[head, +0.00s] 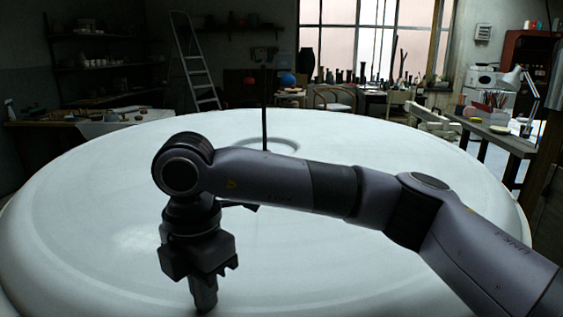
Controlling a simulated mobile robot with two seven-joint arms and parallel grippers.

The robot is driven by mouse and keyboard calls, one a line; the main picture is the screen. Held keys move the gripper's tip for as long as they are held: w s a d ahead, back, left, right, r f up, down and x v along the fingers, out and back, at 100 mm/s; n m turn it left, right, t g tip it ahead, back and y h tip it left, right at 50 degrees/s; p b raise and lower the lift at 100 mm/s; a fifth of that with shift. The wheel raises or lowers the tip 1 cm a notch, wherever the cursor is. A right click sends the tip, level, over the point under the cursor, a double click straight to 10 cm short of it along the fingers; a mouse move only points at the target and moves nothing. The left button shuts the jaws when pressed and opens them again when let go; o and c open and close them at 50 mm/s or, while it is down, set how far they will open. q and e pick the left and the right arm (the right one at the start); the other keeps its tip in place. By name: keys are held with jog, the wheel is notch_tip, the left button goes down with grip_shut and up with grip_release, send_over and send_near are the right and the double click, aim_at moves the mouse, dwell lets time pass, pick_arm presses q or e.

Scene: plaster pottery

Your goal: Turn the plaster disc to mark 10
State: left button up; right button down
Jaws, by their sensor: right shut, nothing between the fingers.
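The plaster disc (90,225) is a very large, pale, round slab that fills the lower half of the head view. A shallow ring shows on its top near the far middle, partly hidden by my arm. No numbers or marks can be read on it. My right arm crosses from the lower right, and my right gripper (204,296) points down over the near part of the disc. Its fingers are shut with nothing between them. I cannot tell whether the fingertips touch the plaster. My left gripper is out of view.
A thin dark upright rod (264,118) rises behind my arm near the ring. A workbench with a lamp (518,80) stands at the right, and a low table with clutter (100,125) at the left. A stepladder (195,65) and windows are behind. The disc's left surface is clear.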

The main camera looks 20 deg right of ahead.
aim_at(152, 298)
jog(key=shift+d+f, duration=0.15)
jog(key=shift+w+a, duration=0.2)
jog(key=shift+a, duration=0.15)
jog(key=shift+w+a, duration=0.35)
jog(key=shift+a, duration=0.2)
jog(key=shift+w+a+p, duration=0.3)
jog(key=shift+w+a, duration=0.15)
jog(key=shift+a, duration=0.35)
jog(key=shift+w+a+p, duration=0.25)
jog(key=shift+w+a, duration=0.15)
jog(key=shift+a, duration=0.4)
jog(key=shift+w+a+f+p, duration=0.1)
jog(key=shift+w+a+p, duration=0.2)
jog(key=shift+a, duration=0.35)
jog(key=shift+w+a+f+p, duration=0.1)
jog(key=shift+w+a, duration=0.3)
jog(key=shift+a, duration=0.25)
jog(key=shift+w+a+f, duration=0.1)
jog(key=shift+w+a, duration=0.1)
jog(key=shift+a, duration=0.05)
jog(key=shift+d, duration=0.2)
